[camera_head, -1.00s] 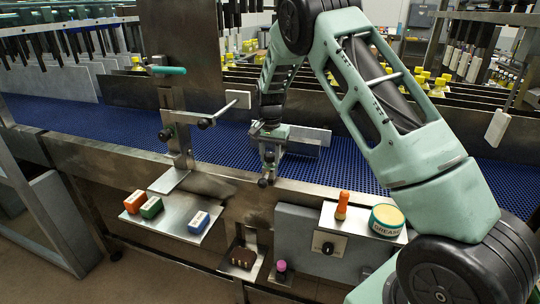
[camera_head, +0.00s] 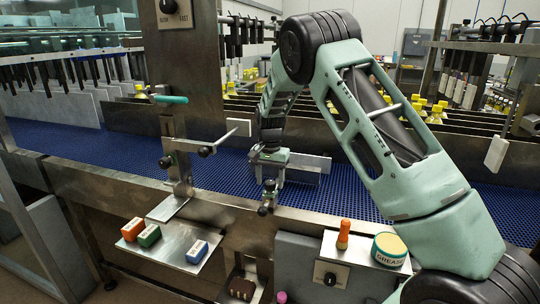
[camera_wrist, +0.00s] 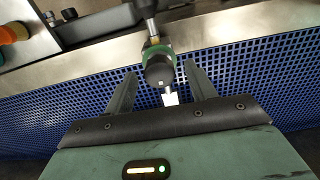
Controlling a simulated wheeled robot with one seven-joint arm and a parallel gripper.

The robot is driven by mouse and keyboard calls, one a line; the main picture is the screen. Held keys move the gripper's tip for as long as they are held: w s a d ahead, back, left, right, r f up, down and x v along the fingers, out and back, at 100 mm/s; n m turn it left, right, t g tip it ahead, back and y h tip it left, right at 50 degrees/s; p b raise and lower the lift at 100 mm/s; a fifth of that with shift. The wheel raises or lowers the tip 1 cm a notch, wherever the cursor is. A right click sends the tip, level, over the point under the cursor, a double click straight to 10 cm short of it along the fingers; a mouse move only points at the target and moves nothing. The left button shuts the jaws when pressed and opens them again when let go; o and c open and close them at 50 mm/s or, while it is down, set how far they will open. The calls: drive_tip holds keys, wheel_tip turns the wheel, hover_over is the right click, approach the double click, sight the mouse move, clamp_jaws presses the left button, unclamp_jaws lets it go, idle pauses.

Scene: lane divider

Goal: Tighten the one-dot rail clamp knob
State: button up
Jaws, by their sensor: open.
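My gripper (camera_wrist: 160,82) is open, its two fingers on either side of a dark round knob (camera_wrist: 158,68) with a green collar. A gap shows on both sides of the knob, so the fingers do not seem to touch it. A small pale mark shows on the knob's end; I cannot clearly read it as one dot. A white piece (camera_wrist: 170,98) sticks out just below it. In the head view my gripper (camera_head: 272,180) hangs at the conveyor's near rail, by small dark knobs (camera_head: 263,210). Its fingertips are hard to make out there.
A clamp post (camera_head: 178,150) with black knobs and a green handle stands left. A shelf (camera_head: 170,238) holds red, green and blue boxes. At right, an orange bottle (camera_head: 343,235) and a grease tin (camera_head: 389,248) stand on a ledge. The blue belt (camera_head: 225,165) lies behind the rail.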

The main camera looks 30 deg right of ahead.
sight(270, 182)
wheel_tip(270, 182, up, 16)
drive_tip(key=b, duration=0.2)
drive_tip(key=shift+b, duration=0.35)
idle(0.8)
drive_tip(key=s+a+f+n+y, duration=0.15)
drive_tip(key=s+a+n, duration=0.35)
drive_tip(key=s+a, duration=0.5)
drive_tip(key=s+a+f+n, duration=0.2)
drive_tip(key=s+a+n, duration=0.3)
drive_tip(key=a, duration=0.9)
drive_tip(key=s+a+f+n, duration=0.2)
drive_tip(key=s+f+n, duration=0.1)
drive_tip(key=s, duration=0.9)
drive_tip(key=s+a+f+n, duration=0.3)
drive_tip(key=s+n, duration=0.2)
drive_tip(key=s, duration=0.7)
drive_tip(key=shift+h, duration=0.45)
drive_tip(key=shift+s+f, duration=0.1)
